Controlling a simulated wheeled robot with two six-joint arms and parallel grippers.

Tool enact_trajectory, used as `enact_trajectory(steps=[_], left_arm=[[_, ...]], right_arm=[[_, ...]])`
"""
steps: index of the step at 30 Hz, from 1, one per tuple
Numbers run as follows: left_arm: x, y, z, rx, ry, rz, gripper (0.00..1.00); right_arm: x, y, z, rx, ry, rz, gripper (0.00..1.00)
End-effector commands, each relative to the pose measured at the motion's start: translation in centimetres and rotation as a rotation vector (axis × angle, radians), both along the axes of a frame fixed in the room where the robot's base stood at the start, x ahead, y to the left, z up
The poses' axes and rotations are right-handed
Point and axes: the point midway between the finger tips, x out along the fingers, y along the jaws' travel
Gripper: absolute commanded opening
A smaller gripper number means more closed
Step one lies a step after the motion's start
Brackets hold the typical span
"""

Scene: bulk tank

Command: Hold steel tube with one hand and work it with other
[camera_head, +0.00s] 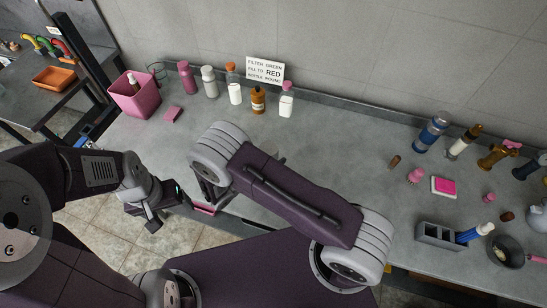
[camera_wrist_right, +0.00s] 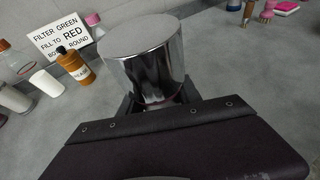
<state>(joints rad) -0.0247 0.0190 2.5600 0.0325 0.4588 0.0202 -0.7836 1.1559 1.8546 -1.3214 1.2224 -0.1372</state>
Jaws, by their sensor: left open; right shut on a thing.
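The steel tube (camera_wrist_right: 146,68) is a shiny cylinder with a grey flat top, large in the right wrist view. My right gripper (camera_wrist_right: 165,106) is shut on its lower part and holds it upright or nearly so. In the head view my right gripper (camera_head: 209,193) is mostly covered by its own arm near the table's front edge, and I cannot make out the tube there. My left gripper (camera_head: 160,212) is open and empty, to the left of the right gripper, in front of the table edge.
The grey table (camera_head: 340,150) carries a pink bin (camera_head: 138,98), several bottles along the back and a sign (camera_head: 265,70). A brown bottle (camera_head: 258,101) stands before the sign. At the right are brushes, a pink box (camera_head: 443,187) and a grey holder (camera_head: 437,236). The table's middle is clear.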

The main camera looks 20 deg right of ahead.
Motion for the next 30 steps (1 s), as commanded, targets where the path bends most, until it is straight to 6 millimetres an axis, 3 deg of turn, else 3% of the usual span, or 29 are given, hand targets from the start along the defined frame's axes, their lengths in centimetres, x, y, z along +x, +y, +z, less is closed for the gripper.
enact_trajectory(steps=[11, 12, 14, 30], left_arm=[[0.0, 0.0, -0.4, 0.000, 0.000, 0.000, 0.79], [0.0, 0.0, -0.3, 0.000, 0.000, 0.000, 0.79], [0.0, 0.0, -0.3, 0.000, 0.000, 0.000, 0.79], [0.0, 0.0, 0.5, 0.000, 0.000, 0.000, 0.79]], right_arm=[[0.0, 0.0, -0.5, 0.000, -0.001, 0.000, 0.00], [0.0, 0.0, -0.5, 0.001, -0.001, 0.000, 0.46], [0.0, 0.0, -0.4, 0.001, -0.001, 0.000, 0.62], [-0.1, 0.2, 0.6, 0.001, -0.001, -0.004, 0.62]])
